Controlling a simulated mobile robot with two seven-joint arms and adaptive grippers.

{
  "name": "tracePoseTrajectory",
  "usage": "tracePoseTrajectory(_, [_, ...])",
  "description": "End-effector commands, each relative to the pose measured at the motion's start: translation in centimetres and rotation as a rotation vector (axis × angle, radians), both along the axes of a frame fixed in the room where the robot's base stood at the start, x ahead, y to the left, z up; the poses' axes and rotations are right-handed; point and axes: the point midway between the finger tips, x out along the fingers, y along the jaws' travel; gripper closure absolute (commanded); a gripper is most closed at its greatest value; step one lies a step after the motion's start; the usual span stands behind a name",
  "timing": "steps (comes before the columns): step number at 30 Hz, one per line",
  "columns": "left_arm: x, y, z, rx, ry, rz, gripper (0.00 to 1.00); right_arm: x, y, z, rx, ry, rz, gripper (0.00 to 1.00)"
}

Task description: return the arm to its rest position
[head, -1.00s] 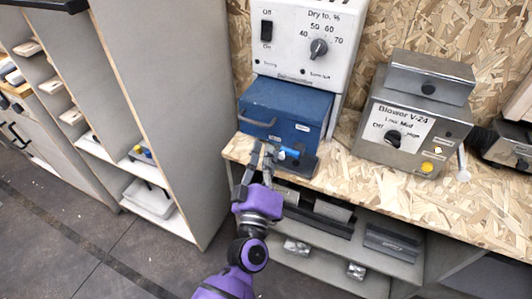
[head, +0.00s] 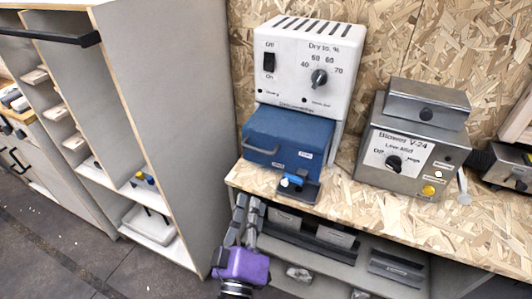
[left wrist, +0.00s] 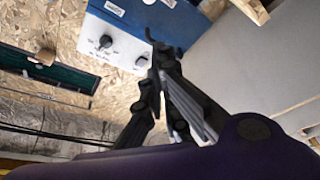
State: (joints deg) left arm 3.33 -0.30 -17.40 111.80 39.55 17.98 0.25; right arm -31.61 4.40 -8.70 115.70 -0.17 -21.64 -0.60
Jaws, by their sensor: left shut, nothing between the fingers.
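My left gripper (head: 248,203) has dark grey fingers on a purple wrist and is at the bottom of the head view. It is shut and empty, with its fingers pointing up, just below the front left edge of the chipboard bench (head: 340,205). The left wrist view also shows the left gripper (left wrist: 164,55), its fingers dark against the wall and a white control panel (left wrist: 115,42). Most of the left arm is below the head view. My right gripper is in neither view.
On the bench stand a blue box (head: 290,138) under a white dial unit (head: 308,62), a small holder with a blue-and-white item (head: 298,186), and a metal blower box (head: 410,145). A lower shelf (head: 335,262) holds metal parts. A tall grey cabinet (head: 170,90) stands left.

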Motion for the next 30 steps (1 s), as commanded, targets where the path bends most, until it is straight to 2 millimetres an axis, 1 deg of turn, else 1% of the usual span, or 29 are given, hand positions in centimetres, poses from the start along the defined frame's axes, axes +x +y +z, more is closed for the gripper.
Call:
tracePoseTrajectory(2, [0.0, -0.3, -0.2, 0.007, 0.009, -0.012, 1.0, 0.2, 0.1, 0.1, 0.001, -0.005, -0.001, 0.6])
tracePoseTrajectory(5, [0.1, -1.8, -1.2, 0.075, 0.046, -0.063, 1.0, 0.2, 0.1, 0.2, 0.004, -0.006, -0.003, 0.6])
tracePoseTrajectory(6, [0.0, -2.4, -2.1, 0.13, 0.073, -0.091, 1.0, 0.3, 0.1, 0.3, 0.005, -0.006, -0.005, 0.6])
tracePoseTrajectory(8, [-0.9, -2.6, -4.4, 0.248, 0.149, -0.133, 1.0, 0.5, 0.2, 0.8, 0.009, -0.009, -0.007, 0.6])
tracePoseTrajectory(9, [-2.1, -2.3, -6.2, 0.328, 0.213, -0.156, 1.0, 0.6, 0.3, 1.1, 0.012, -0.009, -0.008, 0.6])
tracePoseTrajectory(11, [-4.1, -1.4, -8.9, 0.434, 0.308, -0.181, 1.0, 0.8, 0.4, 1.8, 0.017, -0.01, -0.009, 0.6])
tracePoseTrajectory(12, [-5.7, -0.4, -10.7, 0.501, 0.373, -0.195, 1.0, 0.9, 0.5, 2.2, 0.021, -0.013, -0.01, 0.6])
tracePoseTrajectory(14, [-8.4, 1.2, -13.2, 0.592, 0.471, -0.211, 1.0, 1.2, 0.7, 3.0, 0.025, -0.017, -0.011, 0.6])
tracePoseTrajectory(15, [-10.4, 2.5, -14.7, 0.651, 0.54, -0.221, 1.0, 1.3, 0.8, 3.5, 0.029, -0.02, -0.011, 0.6])
tracePoseTrajectory(17, [-13.6, 4.6, -16.6, 0.728, 0.638, -0.23, 1.0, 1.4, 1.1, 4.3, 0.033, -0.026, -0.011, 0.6])
tracePoseTrajectory(18, [-15.8, 6.1, -17.6, 0.774, 0.698, -0.234, 1.0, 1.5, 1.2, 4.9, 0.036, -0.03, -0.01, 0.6])
tracePoseTrajectory(20, [-18.9, 8.0, -18.8, 0.829, 0.777, -0.238, 1.0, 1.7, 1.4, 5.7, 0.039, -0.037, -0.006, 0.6])
tracePoseTrajectory(21, [-20.8, 9.2, -19.3, 0.858, 0.82, -0.239, 1.0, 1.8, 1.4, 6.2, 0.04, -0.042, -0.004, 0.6])
tracePoseTrajectory(24, [-24.7, 11.4, -19.7, 0.898, 0.892, -0.232, 1.0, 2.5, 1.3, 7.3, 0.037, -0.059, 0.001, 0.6])
tracePoseTrajectory(27, [-27.1, 12.4, -19.9, 0.898, 0.928, -0.23, 1.0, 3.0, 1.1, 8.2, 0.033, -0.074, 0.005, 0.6])
tracePoseTrajectory(30, [-28.2, 12.6, -20.1, 0.896, 0.945, -0.231, 1.0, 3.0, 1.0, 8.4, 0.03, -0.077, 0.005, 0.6])
